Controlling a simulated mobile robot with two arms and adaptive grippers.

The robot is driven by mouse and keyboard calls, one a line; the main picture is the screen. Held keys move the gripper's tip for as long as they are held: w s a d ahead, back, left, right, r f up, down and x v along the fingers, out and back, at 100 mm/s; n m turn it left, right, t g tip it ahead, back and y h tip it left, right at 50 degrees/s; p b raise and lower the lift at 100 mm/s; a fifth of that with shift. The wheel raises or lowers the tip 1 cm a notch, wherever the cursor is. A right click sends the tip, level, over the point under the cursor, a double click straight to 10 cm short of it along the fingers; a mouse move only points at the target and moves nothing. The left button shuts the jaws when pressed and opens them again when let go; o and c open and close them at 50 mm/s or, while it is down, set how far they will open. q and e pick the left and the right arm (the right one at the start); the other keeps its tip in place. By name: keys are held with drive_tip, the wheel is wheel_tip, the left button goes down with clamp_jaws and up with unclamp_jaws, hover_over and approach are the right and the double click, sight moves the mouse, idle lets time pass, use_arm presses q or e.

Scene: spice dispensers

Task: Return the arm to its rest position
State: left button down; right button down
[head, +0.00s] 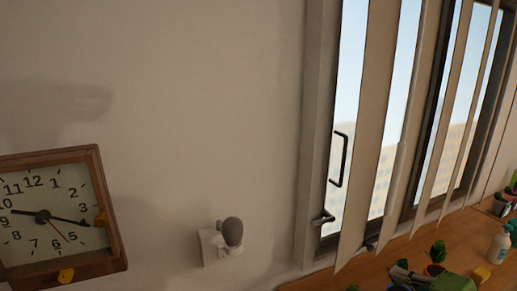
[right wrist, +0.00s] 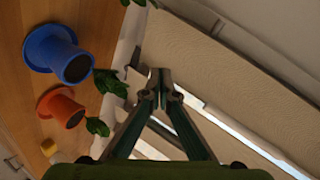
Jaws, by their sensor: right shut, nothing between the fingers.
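My right gripper (head: 400,273) shows at the bottom edge of the head view, partly cut off, near the wooden surface below the window. In the right wrist view its fingers (right wrist: 160,78) meet at the tips, shut and empty. A blue pot (right wrist: 50,48) and an orange-red pot (right wrist: 58,107) with green leaves are to the left of the fingers, apart from them. My left gripper is not in view. No spice dispenser can be made out.
A window with vertical blinds (head: 379,120) rises behind the wooden sill (head: 350,278). A potted plant (head: 437,262), a yellow block (head: 481,274) and a white bottle (head: 497,248) stand near my right gripper. A clock (head: 58,215) and a wall fixture (head: 214,247) are at left.

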drive_tip(key=s+a+f+n+g+h, duration=0.1)
drive_tip(key=s+a+f+n+g, duration=0.15)
drive_tip(key=s+a+f, duration=0.4)
drive_tip(key=s+a+f+n+g, duration=0.2)
drive_tip(key=s+f+n, duration=0.15)
drive_tip(key=f, duration=0.55)
drive_tip(key=s+a+f+n+g+h, duration=0.2)
drive_tip(key=s+a+f+n, duration=0.1)
drive_tip(key=s, duration=0.6)
drive_tip(key=s+a+f+n+g+h, duration=0.1)
drive_tip(key=s+a+f+n+g, duration=0.2)
drive_tip(key=s, duration=0.7)
wheel_tip(320, 180, down, 26)
drive_tip(key=s+f+g, duration=0.1)
drive_tip(key=s+d+f+g+b, duration=0.1)
drive_tip(key=s+d+f, duration=0.1)
drive_tip(key=s+f, duration=1.4)
drive_tip(key=shift+s+d+f, duration=0.25)
drive_tip(key=shift+s+d, duration=0.15)
drive_tip(key=shift+s, duration=0.35)
drive_tip(key=shift+w, duration=0.15)
